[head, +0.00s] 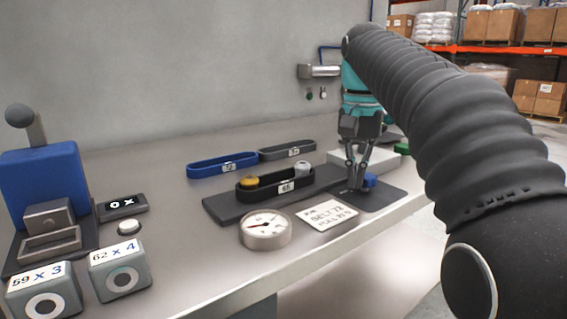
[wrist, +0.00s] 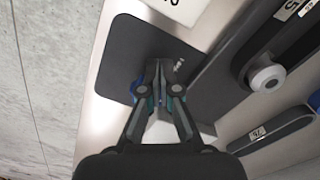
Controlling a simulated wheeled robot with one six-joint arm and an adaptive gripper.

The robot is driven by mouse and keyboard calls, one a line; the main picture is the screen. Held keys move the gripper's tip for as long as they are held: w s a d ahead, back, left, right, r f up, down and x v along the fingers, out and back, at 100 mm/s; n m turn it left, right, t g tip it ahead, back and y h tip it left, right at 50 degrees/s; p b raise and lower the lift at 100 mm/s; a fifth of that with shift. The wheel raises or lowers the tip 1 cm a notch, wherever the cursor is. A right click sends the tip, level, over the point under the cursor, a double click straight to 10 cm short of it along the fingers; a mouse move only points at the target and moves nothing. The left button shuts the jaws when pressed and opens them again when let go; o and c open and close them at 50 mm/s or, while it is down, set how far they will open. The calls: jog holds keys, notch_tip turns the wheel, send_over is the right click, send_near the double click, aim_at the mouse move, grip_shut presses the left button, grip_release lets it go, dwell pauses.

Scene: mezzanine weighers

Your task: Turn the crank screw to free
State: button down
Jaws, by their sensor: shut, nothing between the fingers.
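A small blue part (head: 370,180), perhaps the crank screw's knob, sits on the dark pad at the right end of the belt rig (head: 235,208). My gripper (head: 357,187) points down just left of it, its fingertips close together and empty. In the wrist view, the blue part (wrist: 137,91) is half hidden behind my gripper (wrist: 160,98). A small metal pin (wrist: 179,64) stands on the dark pad nearby. I cannot tell whether my fingers touch the blue part. A black belt (head: 259,194) runs around a yellow pulley (head: 249,182) and a grey pulley (head: 302,168).
A round gauge (head: 265,232) and a card reading "BELT 22" (head: 328,215) lie in front. A blue belt (head: 222,168) and dark belt (head: 287,151) lie behind. A blue press (head: 45,185) and labelled weights (head: 118,270) stand left. The bench's front edge is close.

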jog(key=shift+s+d+r+p, duration=0.1)
jog(key=shift+d+r+p, duration=0.2)
jog(key=shift+p, duration=0.15)
jog(key=shift+s+d+f+p, duration=0.1)
jog(key=shift+s+d+p, duration=0.15)
jog(key=shift+d+p, duration=0.3)
jog(key=shift+s+d+p, duration=0.2)
jog(key=shift+d+p, duration=0.25)
jog(key=shift+p, duration=0.2)
jog(key=shift+s, duration=0.4)
notch_tip(320, 180, up, 6)
dwell(0.6)
jog(key=shift+s, duration=0.1)
